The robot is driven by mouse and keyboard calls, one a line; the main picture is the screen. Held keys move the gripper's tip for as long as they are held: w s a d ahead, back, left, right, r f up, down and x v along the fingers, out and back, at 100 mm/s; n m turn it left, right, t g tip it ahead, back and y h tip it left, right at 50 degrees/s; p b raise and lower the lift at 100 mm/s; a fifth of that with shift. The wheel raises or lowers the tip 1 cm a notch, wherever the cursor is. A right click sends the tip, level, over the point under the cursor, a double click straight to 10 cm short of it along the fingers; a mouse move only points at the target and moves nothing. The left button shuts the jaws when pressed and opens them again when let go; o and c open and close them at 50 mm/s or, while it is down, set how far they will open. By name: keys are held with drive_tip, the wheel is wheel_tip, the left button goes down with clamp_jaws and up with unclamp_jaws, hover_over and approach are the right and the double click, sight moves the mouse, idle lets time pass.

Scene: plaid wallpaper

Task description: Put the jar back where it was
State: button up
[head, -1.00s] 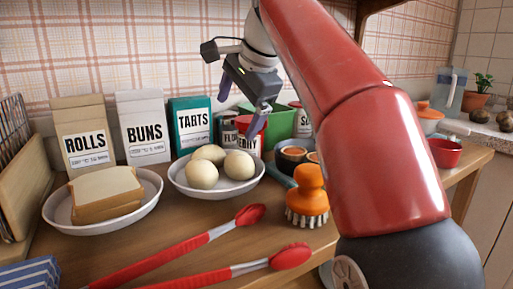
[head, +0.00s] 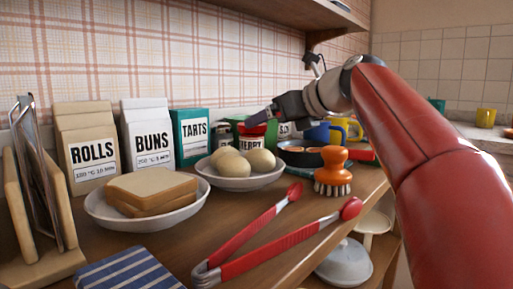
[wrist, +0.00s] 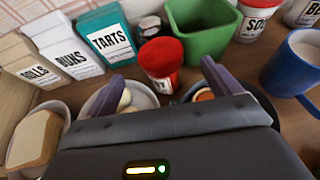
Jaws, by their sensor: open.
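A jar with a red lid and a white label ending in "ERRY" (head: 251,137) stands on the wooden counter behind the bowl of eggs. In the wrist view this jar (wrist: 160,58) appears between and beyond my two purple fingers, in front of a green bin (wrist: 203,28). My gripper (wrist: 162,72) is open and empty; in the head view its fingers (head: 259,118) are close to the jar's lid. Other jars, including a red-lidded one labelled "SO" (wrist: 258,18), stand to the right. The frames do not show which jar the task means.
Bags marked ROLLS (head: 90,150), BUNS (head: 147,140) and TARTS (head: 190,137) line the wall. A bowl of eggs (head: 240,182), a blue mug (wrist: 293,65), an orange brush (head: 333,170) and red tongs (head: 280,240) crowd the counter. A shelf (head: 290,12) hangs above.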

sight(252, 144)
drive_tip(key=b+x, duration=0.1)
drive_tip(key=x, duration=0.5)
drive_tip(key=c, duration=1.1)
drive_tip(key=shift+r, duration=0.1)
drive_tip(key=shift+c, duration=1.4)
